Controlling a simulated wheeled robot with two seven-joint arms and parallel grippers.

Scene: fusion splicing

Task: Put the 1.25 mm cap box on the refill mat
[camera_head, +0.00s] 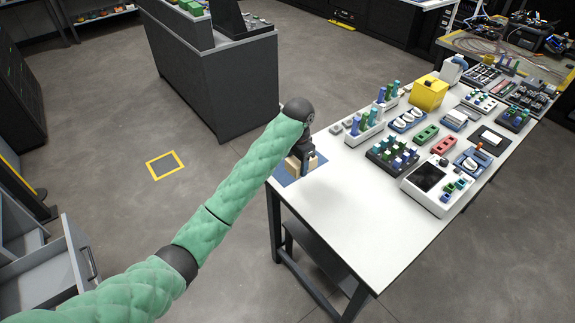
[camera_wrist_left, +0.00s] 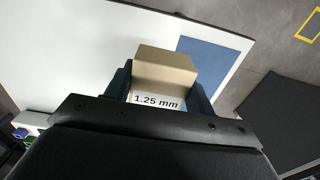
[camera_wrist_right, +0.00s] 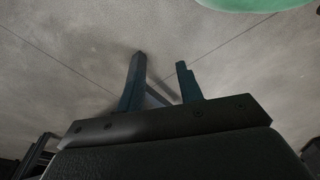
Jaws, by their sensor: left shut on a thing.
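The 1.25 mm cap box (camera_wrist_left: 165,68) is a tan box with a white label reading "1.25 mm" in the left wrist view. My left gripper (camera_wrist_left: 158,88) is shut on it, one finger on each side. In the head view the left gripper (camera_head: 300,164) is at the table's left corner, and the tan box (camera_head: 312,162) shows beside its fingers. The blue refill mat (camera_head: 285,174) lies under and beside the gripper. In the left wrist view the mat (camera_wrist_left: 205,58) shows right of and behind the box. I cannot tell whether the box touches it. My right gripper (camera_wrist_right: 163,85) is open and empty above the floor.
The white table (camera_head: 345,205) holds a white rack with blue and green tubes (camera_head: 362,125), a dark tube rack (camera_head: 392,155), a yellow box (camera_head: 428,93) and a white device with a screen (camera_head: 432,180). The table's near part is clear. A grey cabinet (camera_head: 215,85) stands behind.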

